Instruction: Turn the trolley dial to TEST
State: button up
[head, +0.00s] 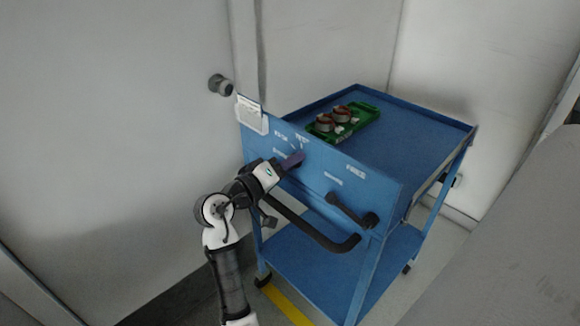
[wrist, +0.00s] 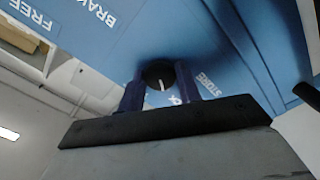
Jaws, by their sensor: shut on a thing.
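The blue trolley (head: 380,185) stands right of centre in the head view, with white labels on its near panel. My gripper (head: 294,160) is at the panel's upper left part. In the wrist view, the round black dial (wrist: 158,72) sits between the two fingers of my gripper (wrist: 160,82), which is shut on it. A short white mark on the dial points toward the lower edge of the wrist view. A STORE label (wrist: 204,83) shows right of the dial. Another label is partly hidden behind the fingers. In the head view my gripper hides the dial.
A green tray (head: 355,125) with two round stators (head: 325,123) lies on the trolley's top. A black lever (head: 350,212) and a curved black push handle (head: 310,232) stick out of the near panel. FREE (wrist: 30,10) and BRAKE labels show in the wrist view.

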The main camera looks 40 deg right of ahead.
jog(key=m+b, duration=1)
jog(key=b, duration=0.1)
jog(key=shift+f+m+b, duration=0.1)
jog(key=shift+m+b, duration=0.3)
dwell(0.3)
jog(key=o, duration=0.9)
jog(key=shift+o, duration=0.2)
jog(key=shift+a, duration=0.1)
jog(key=s+a+b, duration=0.1)
jog(key=a, duration=1.2)
jog(key=shift+a, duration=0.35)
